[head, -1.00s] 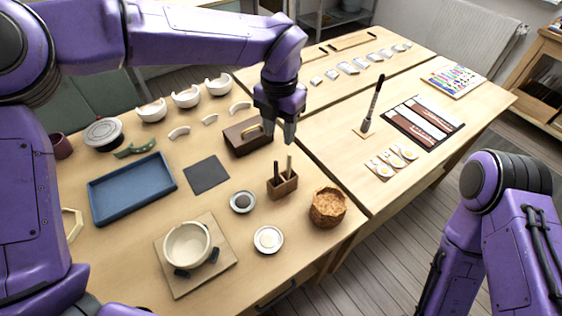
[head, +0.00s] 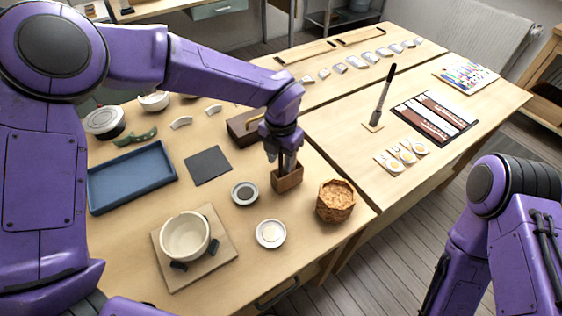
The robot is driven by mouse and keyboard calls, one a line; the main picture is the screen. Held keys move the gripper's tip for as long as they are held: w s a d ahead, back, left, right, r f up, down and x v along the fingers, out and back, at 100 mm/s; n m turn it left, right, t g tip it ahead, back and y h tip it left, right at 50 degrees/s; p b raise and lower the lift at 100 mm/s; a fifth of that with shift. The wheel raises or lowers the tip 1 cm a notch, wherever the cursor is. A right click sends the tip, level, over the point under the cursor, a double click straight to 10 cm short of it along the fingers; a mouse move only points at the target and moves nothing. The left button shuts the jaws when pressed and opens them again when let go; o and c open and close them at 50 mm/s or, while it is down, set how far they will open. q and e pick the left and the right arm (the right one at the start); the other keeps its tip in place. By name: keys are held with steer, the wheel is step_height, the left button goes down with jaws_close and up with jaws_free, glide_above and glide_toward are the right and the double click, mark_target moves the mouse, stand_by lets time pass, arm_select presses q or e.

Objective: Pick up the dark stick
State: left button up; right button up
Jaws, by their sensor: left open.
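A small wooden block holder (head: 289,182) stands near the table's right edge. My left gripper (head: 284,165) points down right over it, its fingers open and reaching the holder's top. The sticks that stood in the holder, one dark and one olive, are now mostly hidden by the fingers. I cannot tell whether the dark stick is between the fingers. My right arm shows at the right, but its gripper is out of view.
Two small round dishes (head: 244,193) (head: 270,233) lie in front. A dark-handled brush (head: 382,98) stands upright on the second table.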

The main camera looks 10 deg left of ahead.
arm_select(q)
step_height(320, 180, down, 2)
steer(key=shift+f, duration=0.1)
jaws_close()
step_height(320, 180, up, 10)
steer(key=shift+r+b, duration=0.1)
steer(key=shift+b, duration=0.7)
